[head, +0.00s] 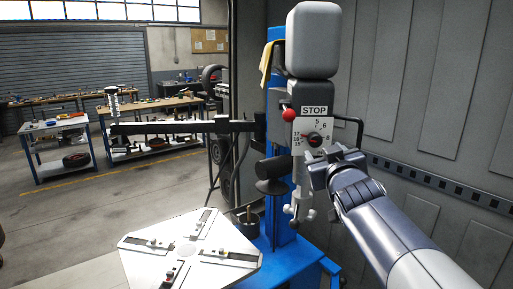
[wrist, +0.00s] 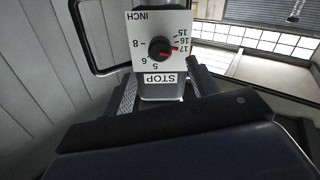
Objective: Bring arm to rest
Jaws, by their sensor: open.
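My gripper (head: 322,163) is in front of the lower edge of the tyre machine's control box (head: 314,118), just below its dial knob (head: 314,138). In the wrist view my gripper (wrist: 162,76) has its jaws apart on either side of the box, with nothing held between them. The black knob (wrist: 160,48) shows upside down, its red pointer close to 17. It seems clear of the jaws, though the exact gap cannot be told. My arm reaches in from the lower right.
The blue machine column (head: 279,150) carries a red-knobbed lever (head: 289,115) and a black handle loop (head: 350,122). The clamping table (head: 190,250) stands lower left. A grey panelled wall (head: 430,90) is close on the right. Workbenches (head: 150,105) stand far left, with open floor before them.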

